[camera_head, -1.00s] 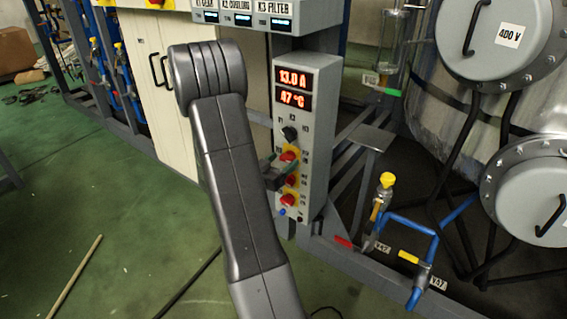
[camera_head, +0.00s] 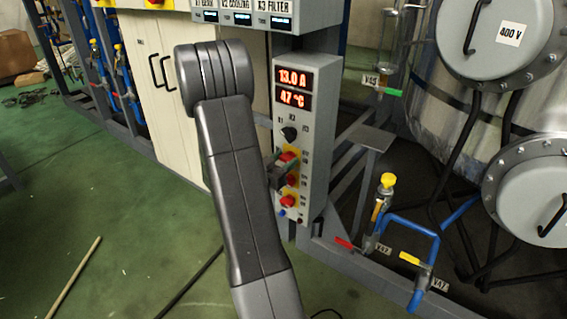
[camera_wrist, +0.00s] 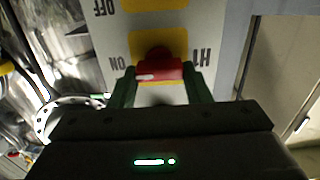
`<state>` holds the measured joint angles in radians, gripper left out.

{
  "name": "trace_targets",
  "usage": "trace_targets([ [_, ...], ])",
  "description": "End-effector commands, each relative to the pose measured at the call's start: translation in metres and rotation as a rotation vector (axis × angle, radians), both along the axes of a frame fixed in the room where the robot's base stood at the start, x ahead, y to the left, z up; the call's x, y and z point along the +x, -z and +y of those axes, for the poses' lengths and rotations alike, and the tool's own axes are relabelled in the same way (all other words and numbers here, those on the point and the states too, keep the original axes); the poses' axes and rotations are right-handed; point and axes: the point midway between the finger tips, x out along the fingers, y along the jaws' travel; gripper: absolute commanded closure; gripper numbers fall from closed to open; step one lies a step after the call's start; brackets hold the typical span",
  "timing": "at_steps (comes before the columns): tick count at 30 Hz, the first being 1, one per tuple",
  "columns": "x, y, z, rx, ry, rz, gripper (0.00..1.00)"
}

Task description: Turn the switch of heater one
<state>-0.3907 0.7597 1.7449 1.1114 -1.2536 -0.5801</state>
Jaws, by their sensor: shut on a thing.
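The switch of heater one is a red handle (camera_wrist: 158,71) on a yellow plate. In the wrist view it sits upside down beside the labels H1, ON and OFF. In the head view it is the topmost red switch (camera_head: 287,157) on the grey control box (camera_head: 317,130). My gripper (camera_wrist: 160,82) has its two green fingers on either side of the red handle and is shut on it. The handle lies across the gap between the fingers. In the head view my gripper (camera_head: 280,168) is at the box front, partly hidden behind my arm.
A black selector knob (camera_head: 289,133) is above the switch. Another red switch (camera_head: 288,202) and small buttons are below. Displays on the box read 13.0 A and 47 °C. Blue pipes with valves (camera_head: 400,222) stand to the right.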

Motion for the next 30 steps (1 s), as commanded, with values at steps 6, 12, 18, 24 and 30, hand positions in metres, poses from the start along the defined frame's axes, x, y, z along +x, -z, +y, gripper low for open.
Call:
trace_targets([
  [6,0.000,0.000,0.000,0.029,0.000,-0.020,0.79],
  [12,0.000,0.000,0.000,0.028,0.000,-0.019,0.45],
  [18,0.000,0.000,0.000,0.028,0.000,-0.020,0.35],
  [24,-0.003,0.000,0.002,0.027,-0.001,-0.019,0.35],
  [30,-0.024,-0.002,0.018,0.026,-0.004,-0.017,0.35],
])
